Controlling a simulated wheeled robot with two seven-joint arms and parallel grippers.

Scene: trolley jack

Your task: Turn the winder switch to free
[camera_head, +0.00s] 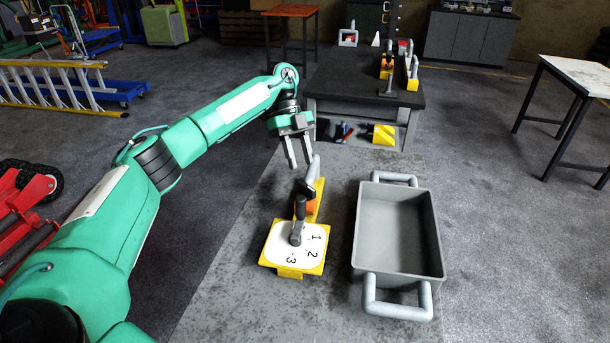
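A yellow device with a white dial plate (290,258) marked 1, 2 and 3 stands on the grey table. A dark grey switch lever (298,222) is mounted on the plate and points to the far side, away from the numbers. Behind it are an orange part (310,205) and a grey handle (313,172) on a yellow base. My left gripper (301,163) is above and beyond the lever, near the grey handle in the picture. Its fingers are apart with nothing between them. Whether it touches the handle is unclear. My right gripper is not in view.
A grey bin (440,262) with tube handles stands right of the device on the grey table (240,305). A dark table (340,80) holding more tools is beyond. A white-topped table (585,75) stands at the right.

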